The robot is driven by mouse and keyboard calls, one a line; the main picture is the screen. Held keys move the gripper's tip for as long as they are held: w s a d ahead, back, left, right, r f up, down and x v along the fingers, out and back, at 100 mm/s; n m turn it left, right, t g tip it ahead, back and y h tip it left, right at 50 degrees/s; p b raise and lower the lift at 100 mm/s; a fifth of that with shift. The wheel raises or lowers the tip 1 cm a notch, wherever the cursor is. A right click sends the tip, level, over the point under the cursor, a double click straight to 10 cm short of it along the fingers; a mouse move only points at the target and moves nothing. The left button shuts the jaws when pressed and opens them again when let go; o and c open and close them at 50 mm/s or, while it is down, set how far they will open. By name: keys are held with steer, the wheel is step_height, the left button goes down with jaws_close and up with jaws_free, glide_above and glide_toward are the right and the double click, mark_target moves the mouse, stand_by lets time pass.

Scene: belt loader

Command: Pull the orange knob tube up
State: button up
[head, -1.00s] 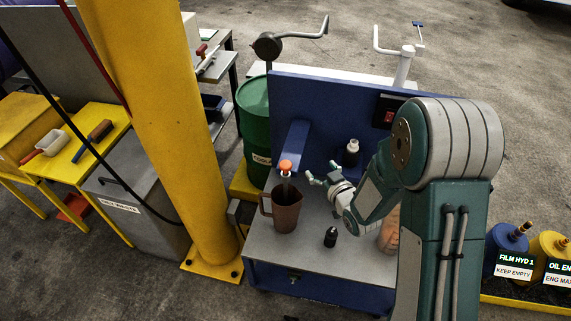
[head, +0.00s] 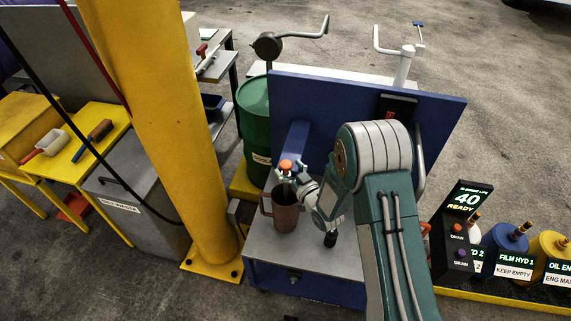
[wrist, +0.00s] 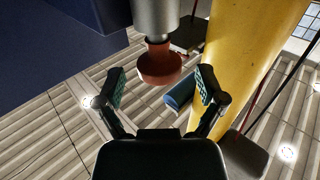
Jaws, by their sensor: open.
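The orange knob (head: 286,165) tops a tube by the blue bracket, above a brown jug (head: 285,215) on the cart. In the head view my gripper (head: 291,175) is at the knob, just below its top, and hides much of the tube. In the wrist view the knob (wrist: 160,66) shows red-brown, with the grey tube (wrist: 157,17) running up out of the picture. My gripper (wrist: 162,84) is open there, one finger to each side, with the knob at or just beyond the fingertips. I see no finger touching it.
The blue back panel (head: 300,95) and its blue bracket (head: 294,145) stand close behind. A small black bottle (head: 331,239) is on the grey cart top (head: 262,245), partly behind my arm. A yellow column (head: 165,120) rises at left. A display panel (head: 462,208) and labelled containers stand at right.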

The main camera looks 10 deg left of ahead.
steer(key=shift+x, duration=0.9)
jaws_close()
step_height(320, 180, up, 22)
steer(key=shift+r, duration=0.15)
jaws_free()
